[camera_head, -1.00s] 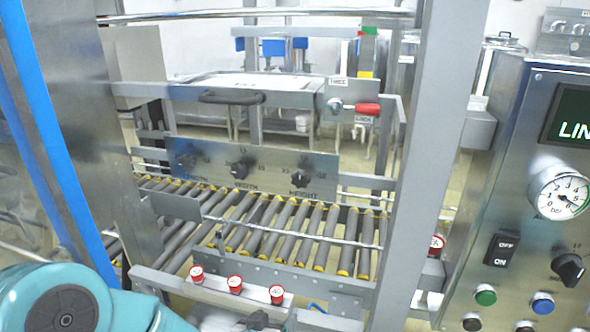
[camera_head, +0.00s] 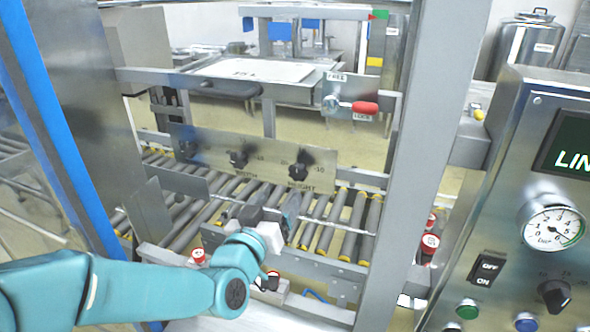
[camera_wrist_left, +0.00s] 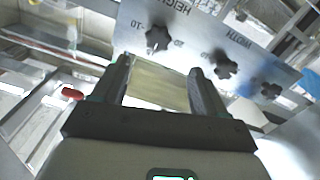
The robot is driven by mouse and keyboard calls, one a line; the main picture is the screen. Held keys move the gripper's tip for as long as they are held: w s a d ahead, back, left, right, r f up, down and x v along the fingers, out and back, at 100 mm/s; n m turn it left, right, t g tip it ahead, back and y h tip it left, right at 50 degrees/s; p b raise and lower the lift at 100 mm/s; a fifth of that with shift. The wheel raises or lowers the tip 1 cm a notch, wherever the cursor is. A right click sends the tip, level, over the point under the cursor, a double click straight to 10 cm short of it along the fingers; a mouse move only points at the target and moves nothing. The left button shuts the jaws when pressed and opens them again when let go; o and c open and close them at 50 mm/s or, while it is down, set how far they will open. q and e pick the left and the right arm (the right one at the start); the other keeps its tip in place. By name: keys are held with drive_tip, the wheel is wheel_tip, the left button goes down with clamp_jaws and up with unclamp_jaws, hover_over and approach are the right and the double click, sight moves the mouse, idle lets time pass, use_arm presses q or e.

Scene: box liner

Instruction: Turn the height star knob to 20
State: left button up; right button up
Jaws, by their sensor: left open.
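The black height star knob (camera_head: 298,164) sits at the right end of a metal plate, above the word HEIGHT. In the left wrist view the height knob (camera_wrist_left: 158,38) is beyond my fingertips, between them in the picture. My left gripper (camera_head: 276,208) is open and empty, below and in front of the plate in the head view. Its two dark fingers also frame the left wrist view (camera_wrist_left: 155,75). The knob is apart from the fingers. Its exact setting is too small to read. My right gripper is not in view.
The width knob (camera_head: 238,159) and another star knob (camera_head: 188,148) share the plate (camera_head: 270,150). A red-handled lock lever (camera_head: 364,108) is above. Rollers (camera_head: 340,215) lie below. A steel post (camera_head: 425,150) and control panel (camera_head: 510,210) stand on the right.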

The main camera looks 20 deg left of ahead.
sight(296, 174)
use_arm(q)
drive_tip(key=w+p, duration=0.1)
drive_tip(key=w, duration=0.2)
drive_tip(key=w+p, duration=0.1)
drive_tip(key=w, duration=0.2)
drive_tip(key=w+p, duration=0.1)
drive_tip(key=w, duration=0.2)
drive_tip(key=shift+w+d+r, duration=0.1)
drive_tip(key=shift+w+d, duration=0.15)
drive_tip(key=shift+w, duration=0.15)
drive_tip(key=shift+w+d, duration=0.15)
drive_tip(key=shift+w, duration=0.05)
drive_tip(key=shift+w, duration=0.1)
drive_tip(key=c, duration=1.1)
drive_tip(key=shift+o, duration=0.2)
